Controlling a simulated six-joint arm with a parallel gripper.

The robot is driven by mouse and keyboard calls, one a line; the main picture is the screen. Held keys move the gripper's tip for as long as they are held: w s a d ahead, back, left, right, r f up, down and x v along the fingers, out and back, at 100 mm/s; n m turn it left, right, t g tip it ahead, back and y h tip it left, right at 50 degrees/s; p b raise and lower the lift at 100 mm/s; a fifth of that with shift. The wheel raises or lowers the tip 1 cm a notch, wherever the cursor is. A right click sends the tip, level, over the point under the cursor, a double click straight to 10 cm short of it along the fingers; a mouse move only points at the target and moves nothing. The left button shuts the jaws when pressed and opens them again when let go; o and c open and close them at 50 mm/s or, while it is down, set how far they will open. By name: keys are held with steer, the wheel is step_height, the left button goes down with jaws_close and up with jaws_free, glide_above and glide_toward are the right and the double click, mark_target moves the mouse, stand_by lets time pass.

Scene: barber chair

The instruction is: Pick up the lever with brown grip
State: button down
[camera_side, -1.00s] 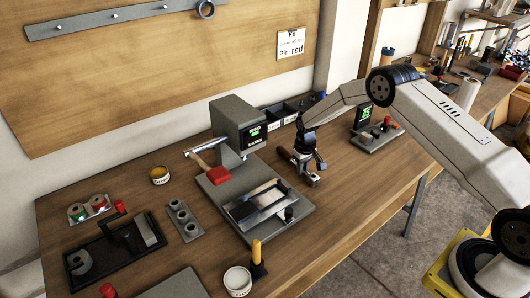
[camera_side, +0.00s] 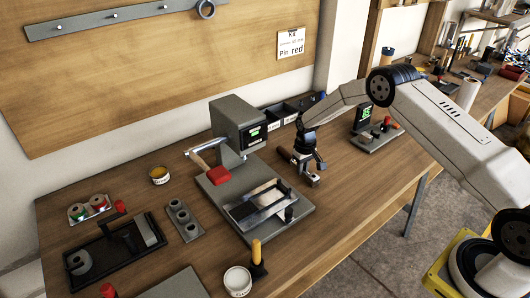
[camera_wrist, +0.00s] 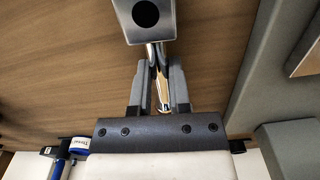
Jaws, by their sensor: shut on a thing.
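The lever is at my gripper, right of the grey machine base. In the wrist view, its square metal hub with a dark round hole (camera_wrist: 146,14) is at the top, and a bright shaft runs down from it. My gripper (camera_wrist: 153,72) has its two dark fingers on either side of the shaft and is shut on it. I cannot tell whether the lever touches the table.
Dark bins (camera_side: 283,110) stand behind. A small display stand (camera_side: 372,138) is to the right. Bare table lies front right.

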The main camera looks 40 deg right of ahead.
steer(key=shift+r, duration=0.2)
stand_by(0.3)
steer(key=shift+r, duration=1.4)
steer(key=shift+s+r, duration=0.2)
steer(key=shift+r, duration=0.1)
steer(key=s+r, duration=0.4)
steer(key=r, duration=0.1)
steer(key=shift+s+a+r, duration=0.15)
steer(key=shift+s+a, duration=0.05)
steer(key=shift+a, duration=0.15)
steer(key=s+a+r, duration=0.1)
steer(key=s+r, duration=0.3)
steer(key=s, duration=0.5)
steer(key=shift+a, duration=0.2)
